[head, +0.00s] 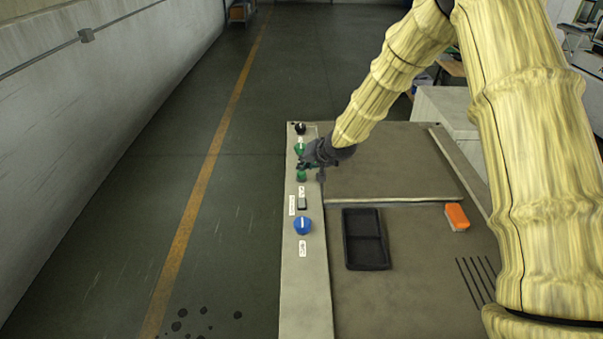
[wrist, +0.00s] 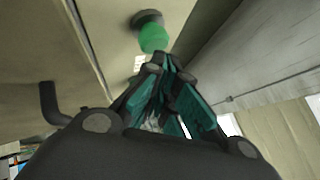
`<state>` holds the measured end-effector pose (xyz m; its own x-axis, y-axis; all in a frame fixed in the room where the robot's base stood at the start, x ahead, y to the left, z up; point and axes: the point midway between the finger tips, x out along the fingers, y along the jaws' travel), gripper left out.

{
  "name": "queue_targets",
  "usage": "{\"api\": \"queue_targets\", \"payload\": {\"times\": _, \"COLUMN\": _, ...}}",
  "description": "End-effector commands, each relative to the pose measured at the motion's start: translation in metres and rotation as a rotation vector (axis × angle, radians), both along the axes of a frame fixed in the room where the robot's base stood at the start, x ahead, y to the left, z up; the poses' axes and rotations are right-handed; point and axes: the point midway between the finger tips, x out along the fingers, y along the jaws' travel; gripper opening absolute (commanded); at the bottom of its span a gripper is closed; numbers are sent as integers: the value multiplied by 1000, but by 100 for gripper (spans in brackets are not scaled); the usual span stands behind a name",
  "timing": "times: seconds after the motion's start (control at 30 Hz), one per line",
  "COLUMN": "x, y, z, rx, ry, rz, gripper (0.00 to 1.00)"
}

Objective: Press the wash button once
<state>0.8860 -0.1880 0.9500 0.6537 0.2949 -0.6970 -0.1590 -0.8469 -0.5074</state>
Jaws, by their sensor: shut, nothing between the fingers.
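A control strip (head: 306,270) runs along the left edge of the machine top. From far to near it carries a black knob (head: 300,128), a green control (head: 299,148), another green button (head: 302,175), a small dark switch (head: 302,204) and a blue knob (head: 303,226). The white labels are too small to read, so I cannot tell which control is wash. My gripper (head: 304,164) is shut and empty over the strip, between the two green controls. In the wrist view a round green button (wrist: 153,38) on a dark collar is just beyond the fingertips (wrist: 172,62); contact is not visible.
A black two-compartment tray (head: 366,267) and an orange block (head: 457,217) lie on the machine top (head: 400,165). A raised ledge (head: 395,199) crosses it. Open floor with a yellow line (head: 215,150) lies left of the strip, then a wall.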

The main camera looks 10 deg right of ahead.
Motion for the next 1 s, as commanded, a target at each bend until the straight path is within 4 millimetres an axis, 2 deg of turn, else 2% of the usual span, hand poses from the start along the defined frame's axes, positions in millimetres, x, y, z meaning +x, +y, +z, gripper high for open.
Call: {"api": "queue_targets", "payload": {"times": 1.0, "x": 0, "y": 0, "z": -7, "rx": 1, "ry": 0, "rz": -1, "gripper": 0}}
